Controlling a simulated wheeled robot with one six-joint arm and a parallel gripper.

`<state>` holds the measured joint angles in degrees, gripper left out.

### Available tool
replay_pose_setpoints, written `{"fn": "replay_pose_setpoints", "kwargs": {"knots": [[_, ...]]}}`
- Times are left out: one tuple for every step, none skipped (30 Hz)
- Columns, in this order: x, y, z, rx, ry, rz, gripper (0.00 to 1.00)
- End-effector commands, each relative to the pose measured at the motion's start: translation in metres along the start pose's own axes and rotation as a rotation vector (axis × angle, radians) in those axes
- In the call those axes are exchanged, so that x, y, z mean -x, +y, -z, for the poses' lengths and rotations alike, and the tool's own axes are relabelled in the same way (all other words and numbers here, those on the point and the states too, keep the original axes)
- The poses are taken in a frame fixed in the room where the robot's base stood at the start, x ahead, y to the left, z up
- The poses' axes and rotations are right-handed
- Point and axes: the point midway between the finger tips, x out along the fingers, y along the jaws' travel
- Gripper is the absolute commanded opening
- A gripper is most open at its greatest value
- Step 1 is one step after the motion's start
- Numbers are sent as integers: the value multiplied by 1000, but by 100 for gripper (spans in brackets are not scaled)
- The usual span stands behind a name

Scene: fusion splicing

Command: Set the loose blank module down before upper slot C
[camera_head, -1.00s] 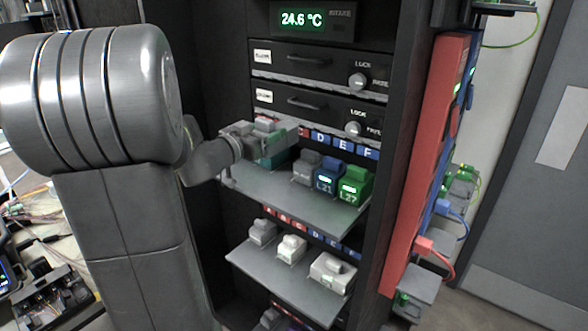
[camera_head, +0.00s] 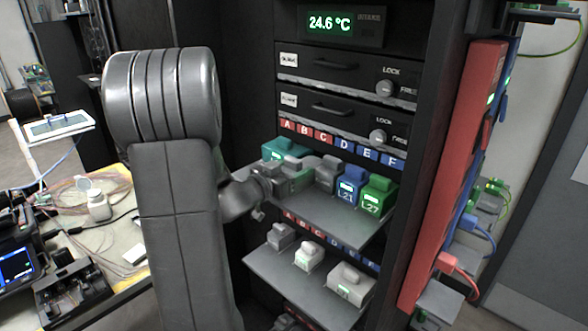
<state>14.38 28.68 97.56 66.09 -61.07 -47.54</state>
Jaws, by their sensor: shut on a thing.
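My gripper (camera_head: 286,182) is at the left front of the upper shelf (camera_head: 320,210), low over it. It is shut on a small grey-green block, which I take to be the loose blank module (camera_head: 300,180). The fingers and wrist hide part of it, and I cannot tell whether its underside touches the shelf.
A teal module (camera_head: 284,149) stands behind left of my gripper. A blue L21 module (camera_head: 350,186) and a green L27 module (camera_head: 377,195) stand to the right. A lower shelf (camera_head: 290,283) holds several pale modules. Lock drawers (camera_head: 335,107) are above.

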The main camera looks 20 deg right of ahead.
Motion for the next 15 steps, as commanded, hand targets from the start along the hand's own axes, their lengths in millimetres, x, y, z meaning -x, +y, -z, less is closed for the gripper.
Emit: {"fn": "replay_pose_setpoints", "kwargs": {"knots": [[0, 0, 1, -1, 1, 0, 31], [0, 0, 1, -1, 1, 0, 31], [0, 0, 1, -1, 1, 0, 31], [0, 0, 1, -1, 1, 0, 31], [0, 0, 1, -1, 1, 0, 31], [0, 0, 0, -1, 1, 0, 31], [0, 0, -1, -1, 1, 0, 31], [0, 0, -3, 0, 1, 0, 31], [0, 0, -3, 0, 0, 0, 58], [0, 0, -2, -1, 0, 0, 64], [0, 0, -2, -1, 0, 0, 70], [0, 0, -2, 0, 0, 0, 78], [0, 0, -2, 0, 0, 0, 78], [0, 0, -2, -1, 0, 0, 78], [0, 0, -2, -1, 0, 0, 78]]}}
